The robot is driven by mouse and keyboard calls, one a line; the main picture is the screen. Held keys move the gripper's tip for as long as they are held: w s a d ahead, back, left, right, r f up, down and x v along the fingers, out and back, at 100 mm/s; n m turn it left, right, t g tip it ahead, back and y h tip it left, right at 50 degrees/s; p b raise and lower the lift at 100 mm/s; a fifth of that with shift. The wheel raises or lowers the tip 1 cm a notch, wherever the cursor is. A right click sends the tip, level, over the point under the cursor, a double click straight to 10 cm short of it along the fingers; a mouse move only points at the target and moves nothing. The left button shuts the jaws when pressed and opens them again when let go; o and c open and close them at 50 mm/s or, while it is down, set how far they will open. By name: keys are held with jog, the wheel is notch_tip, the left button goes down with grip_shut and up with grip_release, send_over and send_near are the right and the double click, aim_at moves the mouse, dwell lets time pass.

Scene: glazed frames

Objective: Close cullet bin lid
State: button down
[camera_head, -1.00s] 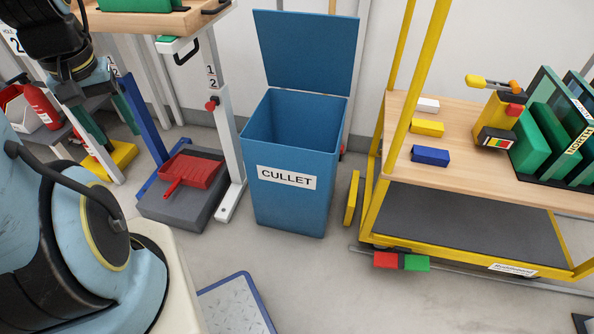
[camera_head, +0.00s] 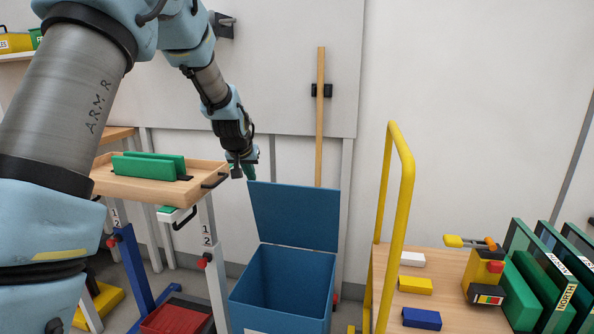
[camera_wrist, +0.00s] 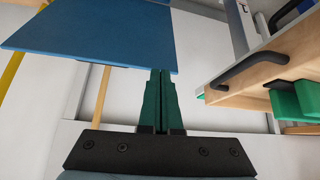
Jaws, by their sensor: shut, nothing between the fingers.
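The blue cullet bin (camera_head: 278,285) stands on the floor with its lid (camera_head: 293,214) up, leaning a little back from the rear edge. The bin's mouth is open, and its label is mostly cut off at the bottom of the head view. My gripper (camera_head: 250,173) is at the lid's upper left corner, pointing down, its green fingers shut and empty. In the wrist view the shut fingers (camera_wrist: 162,95) reach up toward the lid's edge, with the lid (camera_wrist: 100,32) filling the upper left. I cannot tell whether they touch it.
A wooden tray table (camera_head: 140,184) with green pads and a black handle is close left of my gripper. A yellow-framed cart (camera_head: 408,180) with blocks and glass panes stands right of the bin. A wooden pole (camera_head: 320,120) hangs on the wall behind the lid.

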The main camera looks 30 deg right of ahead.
jog(key=d+r+m+h+p, duration=0.1)
jog(key=d+r+m+h, duration=0.1)
jog(key=d, duration=1.2)
jog(key=shift+t, duration=0.4)
jog(key=shift+w+d+f+p, duration=0.4)
jog(key=shift+w+f+p, duration=0.1)
jog(key=shift+f, duration=0.85)
jog(key=shift+w+d+f+p, duration=0.35)
jog(key=shift+d+f+p, duration=0.1)
jog(key=shift+f, duration=0.95)
jog(key=shift+w+d+f+p, duration=0.35)
jog(key=shift+w+f+p, duration=0.15)
jog(key=shift+f, duration=0.85)
jog(key=shift+s+f, duration=0.1)
